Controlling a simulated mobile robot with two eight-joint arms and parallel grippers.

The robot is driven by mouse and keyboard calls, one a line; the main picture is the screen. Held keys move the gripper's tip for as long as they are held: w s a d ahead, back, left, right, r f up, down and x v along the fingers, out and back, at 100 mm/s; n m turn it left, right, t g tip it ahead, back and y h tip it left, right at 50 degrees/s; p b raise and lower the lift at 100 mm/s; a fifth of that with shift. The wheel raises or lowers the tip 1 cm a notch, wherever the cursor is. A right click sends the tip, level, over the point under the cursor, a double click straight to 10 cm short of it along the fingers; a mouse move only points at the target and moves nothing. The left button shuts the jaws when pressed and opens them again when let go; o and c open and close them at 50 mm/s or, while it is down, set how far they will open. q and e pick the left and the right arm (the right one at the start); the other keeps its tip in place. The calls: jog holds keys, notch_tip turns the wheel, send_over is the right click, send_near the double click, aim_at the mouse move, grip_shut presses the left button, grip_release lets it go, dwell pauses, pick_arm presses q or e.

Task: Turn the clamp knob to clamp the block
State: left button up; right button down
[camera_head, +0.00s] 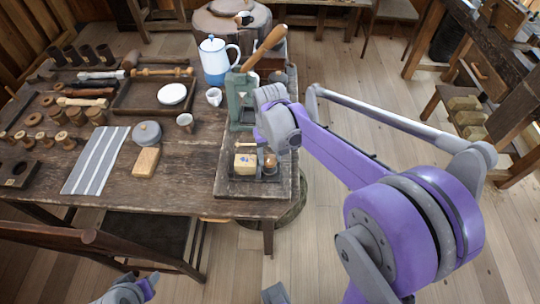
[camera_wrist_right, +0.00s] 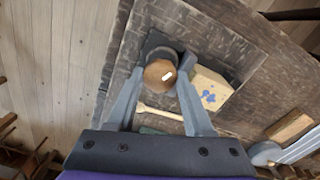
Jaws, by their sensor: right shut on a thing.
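The clamp knob (camera_wrist_right: 160,72), a round wooden cap with a pale mark on top, sits between the fingers of my right gripper (camera_wrist_right: 159,80) in the right wrist view. The gripper is shut on the knob. In the head view my right gripper (camera_head: 268,150) reaches down over the knob (camera_head: 270,163) at the table's right end. The pale wooden block (camera_wrist_right: 210,88) with a blue mark lies right beside the knob, against the dark clamp; it also shows in the head view (camera_head: 245,163). Part of my left arm, grey and purple, shows at the bottom left; its fingers are unclear.
A green press (camera_head: 240,98) with a wooden lever stands behind the clamp. A blue-and-white pot (camera_head: 214,62), small cups, a wooden tray (camera_head: 128,101), a striped cloth (camera_head: 97,160) and several spools fill the table (camera_head: 190,203). A small wooden stick (camera_wrist_right: 160,113) lies near the knob.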

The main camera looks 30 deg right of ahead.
dwell(0.4)
jog(key=shift+c, duration=1.5)
grip_release()
